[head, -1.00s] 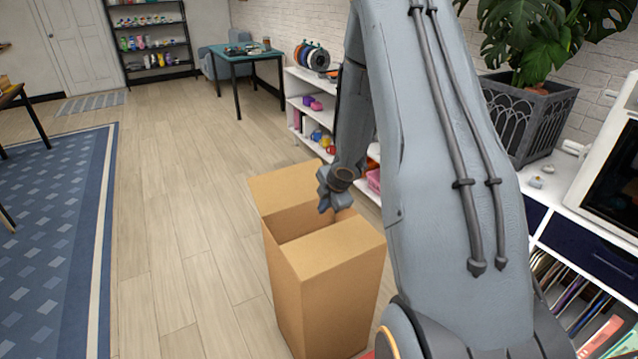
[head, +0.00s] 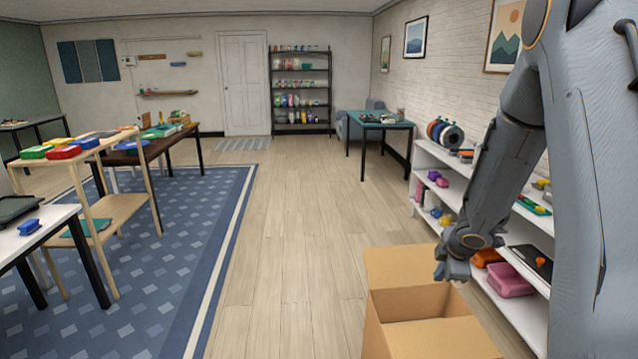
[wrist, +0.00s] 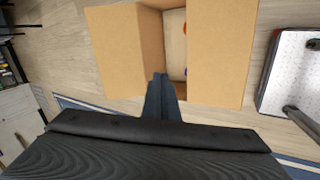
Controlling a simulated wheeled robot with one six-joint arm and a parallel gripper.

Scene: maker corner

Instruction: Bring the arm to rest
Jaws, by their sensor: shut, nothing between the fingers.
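My gripper (head: 453,268) hangs from my bent arm over the far part of an open cardboard box (head: 440,338), at the right of the head view. In the wrist view my gripper (wrist: 161,82) points toward the opening of the box (wrist: 125,50). The fingers are shut with nothing between them. Inside the box the wrist view shows a pale floor and small bits of purple and red at its edge, too little to identify.
A white shelf (head: 533,310) with colourful items stands close behind my gripper on the right. A blue rug (head: 150,290), a wooden stand (head: 120,210) and tables are at the left. The wooden floor (head: 300,240) between is clear. A teal table (head: 380,124) stands farther back.

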